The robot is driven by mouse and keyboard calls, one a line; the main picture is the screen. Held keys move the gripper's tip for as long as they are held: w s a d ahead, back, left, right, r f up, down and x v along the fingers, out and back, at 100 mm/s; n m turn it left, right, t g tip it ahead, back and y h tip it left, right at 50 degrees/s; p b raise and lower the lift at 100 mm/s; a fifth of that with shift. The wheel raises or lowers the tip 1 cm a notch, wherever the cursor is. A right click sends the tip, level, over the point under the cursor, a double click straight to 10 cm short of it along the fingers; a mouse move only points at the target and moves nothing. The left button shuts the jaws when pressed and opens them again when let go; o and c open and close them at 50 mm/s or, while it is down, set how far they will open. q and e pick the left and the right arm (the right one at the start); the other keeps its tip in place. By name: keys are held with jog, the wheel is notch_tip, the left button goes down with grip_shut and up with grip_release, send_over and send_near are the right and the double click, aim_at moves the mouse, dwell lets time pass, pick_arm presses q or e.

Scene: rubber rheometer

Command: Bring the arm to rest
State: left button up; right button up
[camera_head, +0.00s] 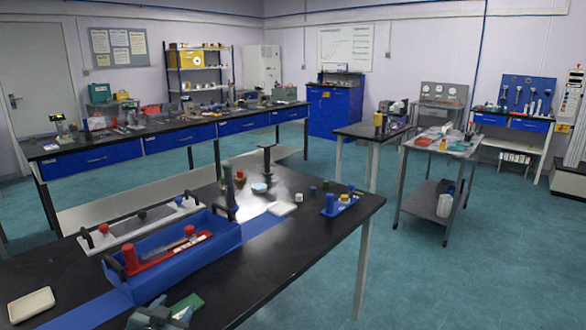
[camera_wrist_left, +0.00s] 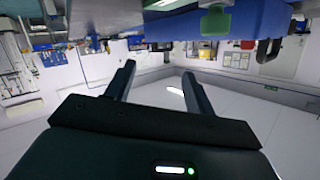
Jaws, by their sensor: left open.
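My left gripper shows in the left wrist view (camera_wrist_left: 160,75). Its two dark fingers stand apart with nothing between them. In the head view a grey-green part, which looks like my left arm or gripper (camera_head: 152,315), shows at the bottom edge by the near table; its fingertips cannot be made out there. The near black table (camera_head: 270,255) carries a blue tray (camera_head: 215,240) with a red holder inside. A green piece (camera_head: 187,306) lies close to the grey-green part. My right gripper does not show.
A beige dish (camera_head: 31,306) sits at the front left. A blue rack (camera_head: 338,205) stands at the table's right. Open floor (camera_head: 460,270) lies to the right, before a grey cart (camera_head: 435,195).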

pick_arm(q)
jog(key=s+d+f+g+h, duration=0.1)
jog(key=s+d+f, duration=0.2)
jog(key=s, duration=0.6)
jog(key=s+d+f+g+h, duration=0.1)
jog(key=s+d+f, duration=0.3)
jog(key=s, duration=0.6)
jog(key=s+d+f+g, duration=0.2)
jog(key=s+d+f, duration=0.2)
jog(key=s, duration=0.6)
jog(key=shift+d+f+n+h, duration=0.2)
jog(key=shift+d+n+h, duration=0.2)
jog(key=shift+d, duration=0.55)
